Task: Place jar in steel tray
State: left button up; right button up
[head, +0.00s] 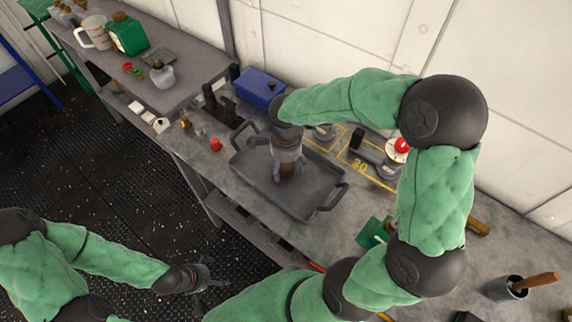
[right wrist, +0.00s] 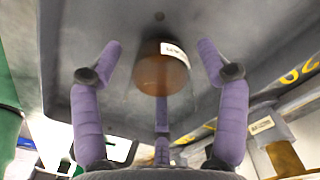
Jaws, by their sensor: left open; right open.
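The steel tray (head: 318,196) is a dark grey, shallow tray with two raised handles on the workbench. The jar (head: 287,171) is small and brown and shows at the tray's middle, partly hidden under my right gripper (head: 288,161). In the right wrist view the jar (right wrist: 160,78) has a white label and stands between the spread purple fingers of my right gripper (right wrist: 159,52). Gaps show on both sides of it, and the grey tray (right wrist: 225,30) lies behind it. My left gripper (head: 200,286) is open and empty, low at the left over the floor.
A blue box (head: 258,87) stands behind the tray. A red button (head: 401,145) and gauge-like parts are to its right. A green item (head: 374,232) lies near the tray's right corner. A side bench holds a white jug (head: 95,33) and a green canister (head: 127,36).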

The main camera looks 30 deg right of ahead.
jog(key=shift+r, duration=0.1)
notch_tip(320, 180, up, 12)
jog(key=p, duration=0.4)
jog(key=shift+r, duration=0.1)
dwell(0.5)
